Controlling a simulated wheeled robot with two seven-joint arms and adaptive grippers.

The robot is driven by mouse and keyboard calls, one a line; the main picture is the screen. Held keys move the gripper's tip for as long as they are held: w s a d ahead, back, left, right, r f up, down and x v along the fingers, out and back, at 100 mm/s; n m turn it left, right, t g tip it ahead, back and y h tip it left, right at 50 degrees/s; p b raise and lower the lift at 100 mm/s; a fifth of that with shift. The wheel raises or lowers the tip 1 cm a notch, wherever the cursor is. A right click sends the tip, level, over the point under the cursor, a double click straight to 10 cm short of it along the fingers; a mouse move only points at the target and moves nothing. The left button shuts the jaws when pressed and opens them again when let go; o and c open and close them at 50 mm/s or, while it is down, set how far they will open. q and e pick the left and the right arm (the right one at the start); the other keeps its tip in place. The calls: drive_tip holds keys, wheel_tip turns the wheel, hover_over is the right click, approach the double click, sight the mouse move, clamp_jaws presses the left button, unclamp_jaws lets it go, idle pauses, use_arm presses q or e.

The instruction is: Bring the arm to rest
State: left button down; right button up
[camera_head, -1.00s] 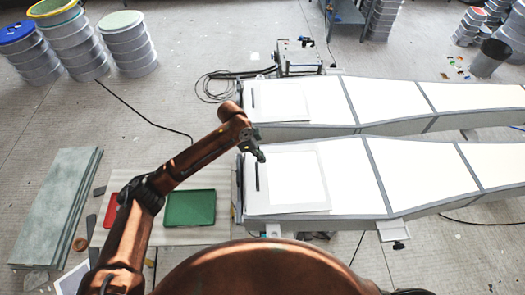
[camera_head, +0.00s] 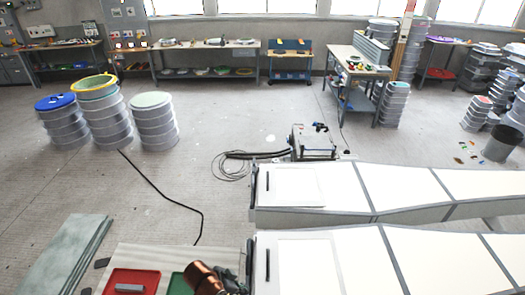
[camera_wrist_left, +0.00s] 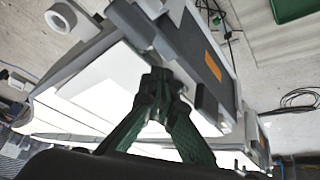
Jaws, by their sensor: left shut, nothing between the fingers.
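My left arm, copper-coloured, shows only its end part (camera_head: 203,278) at the bottom edge of the head view. Its dark left gripper (camera_head: 232,283) is there, left of the near corner of the closer white mould (camera_head: 300,265). In the left wrist view the green-black fingers (camera_wrist_left: 157,82) come together at their tips, with nothing between them. The pale mould (camera_wrist_left: 95,85) is behind them; I cannot tell the gap. The rest of the arm is below the head view. My right gripper is not in view.
A red tray (camera_head: 122,278) with a grey block and a green tray (camera_head: 178,286) lie on a pale board beside the arm. Stacked drums (camera_head: 105,120) stand at the left. A second mould (camera_head: 310,190) lies behind. Open floor and a cable lie between.

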use_arm(q)
drive_tip(key=s+a+f+n+y, duration=0.1)
drive_tip(key=s+a+n+y, duration=0.3)
drive_tip(key=s+a, duration=0.9)
drive_tip(key=s+a+f+n+y, duration=0.1)
drive_tip(key=s+a+n+y, duration=0.35)
drive_tip(key=s+a, duration=0.85)
wheel_tip(320, 180, down, 39)
drive_tip(key=w+a+n+h+b, duration=0.1)
drive_tip(key=h+b, duration=0.2)
drive_tip(key=b, duration=0.5)
drive_tip(key=s+f+g+b, duration=0.1)
drive_tip(key=s+f+b, duration=0.2)
drive_tip(key=s+f, duration=0.6)
drive_tip(key=s+f+b, duration=0.3)
drive_tip(key=s+f, duration=0.7)
drive_tip(key=f, duration=0.4)
drive_tip(key=shift+f+g+b, duration=0.3)
drive_tip(key=shift+f+g, duration=0.1)
